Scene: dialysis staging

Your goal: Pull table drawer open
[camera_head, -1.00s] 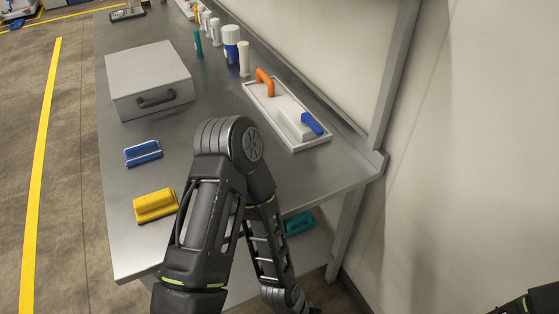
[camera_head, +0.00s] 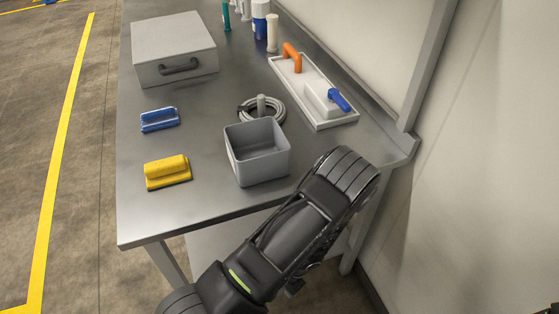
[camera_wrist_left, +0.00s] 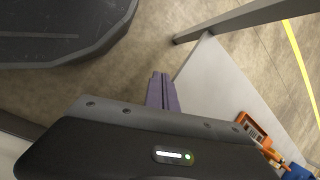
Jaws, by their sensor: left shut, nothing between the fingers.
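The drawer unit (camera_head: 174,42) is a grey box on the far left part of the steel table (camera_head: 205,205). Its dark handle (camera_head: 179,69) is on the near front face, and the drawer looks closed. My left arm reaches across the table's near right corner in the head view, with its gripper hidden there. In the left wrist view, my left gripper (camera_wrist_left: 162,92) has its fingers together and empty, over the floor beside a pale shelf. The handle is not in that view. My right gripper is not in view.
On the table are a grey open bin (camera_head: 257,152), a coiled hose (camera_head: 262,108), a blue brush (camera_head: 159,119), a yellow brush (camera_head: 167,172) and a white tray (camera_head: 315,92). Several bottles stand behind. An orange object (camera_wrist_left: 254,130) lies on the shelf. A wall bounds the right side.

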